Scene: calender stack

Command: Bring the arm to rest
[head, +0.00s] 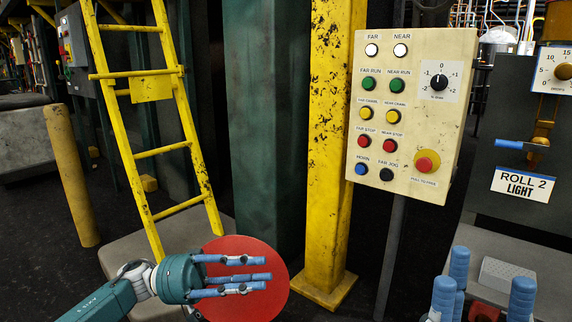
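My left gripper (262,276) is at the lower left of centre in the head view. Its teal palm has blue fingers pointing right, straight and apart, with nothing seen between them. A red disc (238,306) shows right behind these fingers; I cannot tell whether they touch. My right gripper (485,276) is at the bottom right, cut off by the lower edge. Its blue fingers point up and stand apart, with nothing seen held.
A cream control panel (404,110) with coloured buttons stands right of a yellow post (330,140). A yellow ladder (160,150) is at left, a yellow bollard (71,175) beyond it. A ROLL 2 LIGHT sign (523,184) and blue-handled valve (510,145) are at right.

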